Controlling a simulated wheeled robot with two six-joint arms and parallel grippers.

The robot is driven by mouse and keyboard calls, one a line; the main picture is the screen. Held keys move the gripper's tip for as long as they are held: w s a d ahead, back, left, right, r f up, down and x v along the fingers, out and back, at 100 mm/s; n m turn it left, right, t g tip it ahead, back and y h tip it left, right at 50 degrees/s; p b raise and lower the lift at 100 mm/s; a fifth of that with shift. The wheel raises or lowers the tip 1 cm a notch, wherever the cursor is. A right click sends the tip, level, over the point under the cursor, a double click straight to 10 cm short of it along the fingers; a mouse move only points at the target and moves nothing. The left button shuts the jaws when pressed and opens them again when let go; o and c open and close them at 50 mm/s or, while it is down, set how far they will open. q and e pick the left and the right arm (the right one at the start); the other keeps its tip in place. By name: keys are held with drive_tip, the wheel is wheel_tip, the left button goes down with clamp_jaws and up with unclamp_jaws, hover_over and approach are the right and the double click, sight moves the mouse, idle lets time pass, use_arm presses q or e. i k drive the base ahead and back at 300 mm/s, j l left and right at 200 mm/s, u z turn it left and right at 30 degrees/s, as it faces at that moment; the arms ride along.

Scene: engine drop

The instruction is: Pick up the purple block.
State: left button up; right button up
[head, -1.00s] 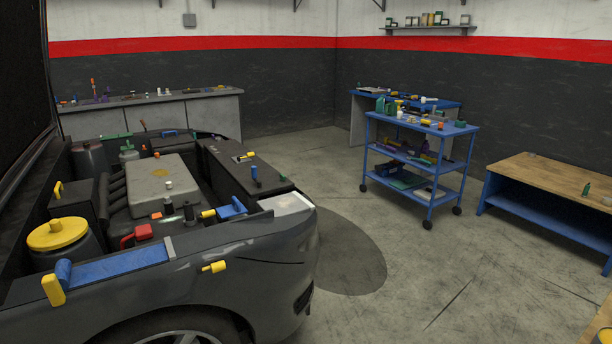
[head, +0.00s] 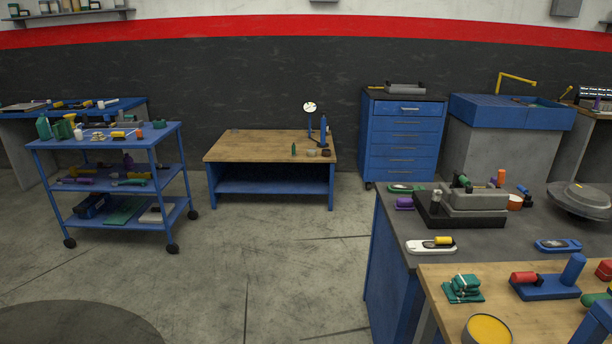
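A small purple block-like piece (head: 405,203) lies near the left edge of the dark-topped bench (head: 396,238), beside a black fixture. A longer purple item (head: 78,180) lies on the middle shelf of the blue cart at the left. It is too small to tell its exact shape. Neither of my grippers is in the head view.
The blue cart (head: 158,162) stands at the left and a low wooden-topped bench (head: 240,147) at the back. A blue drawer cabinet (head: 403,140) is behind the dark bench. A wooden table (head: 420,282) is in the right foreground. Concrete floor between is clear.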

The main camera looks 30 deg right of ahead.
sight(403, 204)
drive_tip(key=i+z, duration=0.7)
drive_tip(key=i, duration=0.15)
drive_tip(key=i+j+z, duration=0.7)
drive_tip(key=i, duration=0.15)
drive_tip(key=l, duration=0.1)
